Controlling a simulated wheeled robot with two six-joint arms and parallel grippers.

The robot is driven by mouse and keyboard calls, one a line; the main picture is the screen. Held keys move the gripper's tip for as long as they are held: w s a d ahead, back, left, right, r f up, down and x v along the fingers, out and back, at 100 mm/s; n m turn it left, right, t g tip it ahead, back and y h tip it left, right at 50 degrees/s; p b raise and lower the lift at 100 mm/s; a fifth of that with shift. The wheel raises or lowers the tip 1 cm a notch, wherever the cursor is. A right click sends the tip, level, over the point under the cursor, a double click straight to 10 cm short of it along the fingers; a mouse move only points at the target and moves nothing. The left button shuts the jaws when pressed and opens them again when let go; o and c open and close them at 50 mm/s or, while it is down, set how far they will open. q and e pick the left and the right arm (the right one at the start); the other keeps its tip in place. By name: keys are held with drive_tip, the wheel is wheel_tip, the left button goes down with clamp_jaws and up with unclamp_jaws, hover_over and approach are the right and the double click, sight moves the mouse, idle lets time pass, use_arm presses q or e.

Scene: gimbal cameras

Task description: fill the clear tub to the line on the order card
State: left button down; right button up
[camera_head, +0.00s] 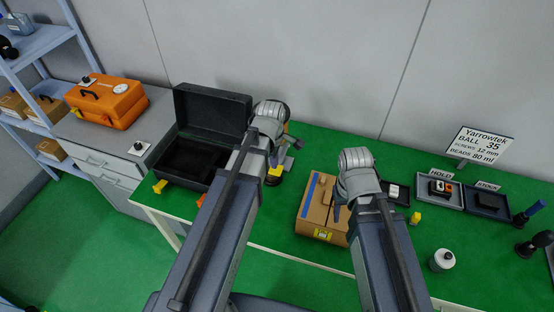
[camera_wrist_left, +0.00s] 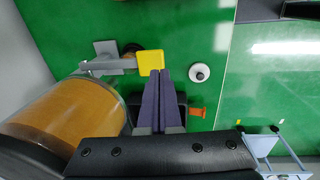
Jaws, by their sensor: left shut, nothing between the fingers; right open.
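The order card (camera_head: 480,145) stands at the back right and reads Yarrowtek, ball 35, screws 12 mm, beads 80 ml. A clear drum (camera_wrist_left: 72,115) with amber contents fills the left of the left wrist view; I cannot tell whether it is the tub, and no fill line shows. A yellow paddle (camera_wrist_left: 151,62) on a grey arm lies just beyond the fingertips; it also shows in the head view (camera_head: 274,171). My left gripper (camera_wrist_left: 165,72) is shut and empty, close to the paddle; contact is unclear. My right gripper (camera_head: 337,208) is open above the cardboard box.
The cardboard box (camera_head: 312,212) sits mid-table. An open black case (camera_head: 212,108) stands left, near an orange case (camera_head: 105,102). The HOLD tray (camera_head: 459,203), STOCK tray (camera_head: 510,214) and a white jar (camera_head: 442,260) are right.

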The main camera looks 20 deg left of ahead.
use_arm(q)
wheel_tip(320, 180, up, 7)
drive_tip(key=s+p, duration=0.1)
drive_tip(key=p, duration=0.4)
drive_tip(key=shift+s+a+p, duration=0.15)
drive_tip(key=shift+s+p, duration=0.05)
drive_tip(key=shift+p, duration=0.1)
drive_tip(key=shift+f, duration=0.1)
drive_tip(key=shift+g, duration=0.7)
drive_tip(key=w+r+p, duration=0.1)
drive_tip(key=w, duration=0.1)
drive_tip(key=w+r+p, duration=0.1)
drive_tip(key=r+p, duration=0.1)
drive_tip(key=shift+w+d+r, duration=0.15)
drive_tip(key=shift+w+d, duration=0.05)
drive_tip(key=shift+w, duration=0.2)
